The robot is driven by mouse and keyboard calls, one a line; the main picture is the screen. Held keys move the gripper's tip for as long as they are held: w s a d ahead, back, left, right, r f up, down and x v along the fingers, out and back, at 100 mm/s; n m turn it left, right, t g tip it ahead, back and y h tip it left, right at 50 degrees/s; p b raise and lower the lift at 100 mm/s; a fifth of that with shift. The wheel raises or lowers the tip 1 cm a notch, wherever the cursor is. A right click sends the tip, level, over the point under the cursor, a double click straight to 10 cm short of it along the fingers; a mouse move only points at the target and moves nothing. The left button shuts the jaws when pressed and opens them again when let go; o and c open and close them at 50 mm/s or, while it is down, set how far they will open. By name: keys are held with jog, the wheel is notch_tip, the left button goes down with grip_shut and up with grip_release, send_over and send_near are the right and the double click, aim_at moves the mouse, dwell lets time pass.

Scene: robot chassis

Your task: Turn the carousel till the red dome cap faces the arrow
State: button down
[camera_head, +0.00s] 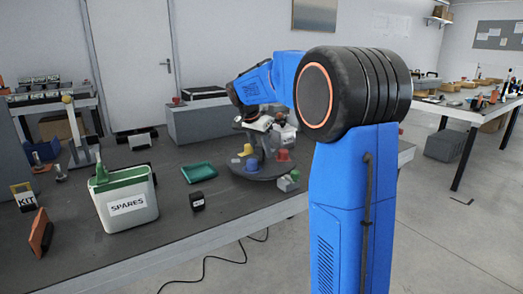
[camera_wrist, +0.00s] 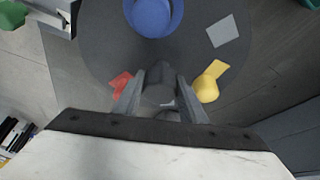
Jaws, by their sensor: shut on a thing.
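The carousel (camera_head: 262,176) is a dark round disc on the bench, with coloured pieces around a central post. A red cap (camera_head: 283,156) sits at its right side in the head view, with a blue piece (camera_head: 251,165) in front and yellow pieces (camera_head: 248,150) to the left. In the wrist view, a blue dome (camera_wrist: 153,14) is at the top, a yellow piece (camera_wrist: 208,84) right, and a red piece (camera_wrist: 120,82) left, partly hidden by a finger. My gripper (camera_wrist: 162,80) is shut on the grey central post (camera_wrist: 159,95). I cannot make out the arrow.
A small grey block with green and red bits (camera_head: 288,182) stands by the disc's front right edge. A green tray (camera_head: 199,172), a black box (camera_head: 198,201) and a SPARES bin (camera_head: 127,205) lie to the left. Bare bench lies between them.

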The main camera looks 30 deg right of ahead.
jog(key=shift+m+g, duration=0.6)
jog(key=shift+m, duration=0.95)
jog(key=shift+m+g, duration=0.6)
jog(key=shift+m, duration=0.95)
jog(key=shift+m+g+y, duration=0.2)
jog(key=shift+m+g, duration=0.3)
jog(key=shift+m, duration=0.95)
jog(key=shift+m+g+y, duration=0.2)
jog(key=shift+m+g, duration=0.3)
jog(key=shift+m, duration=1.35)
jog(key=c, duration=1.2)
grip_release()
jog(key=v, duration=1.7)
jog(key=shift+w+r, duration=0.15)
jog(key=shift+w, duration=0.1)
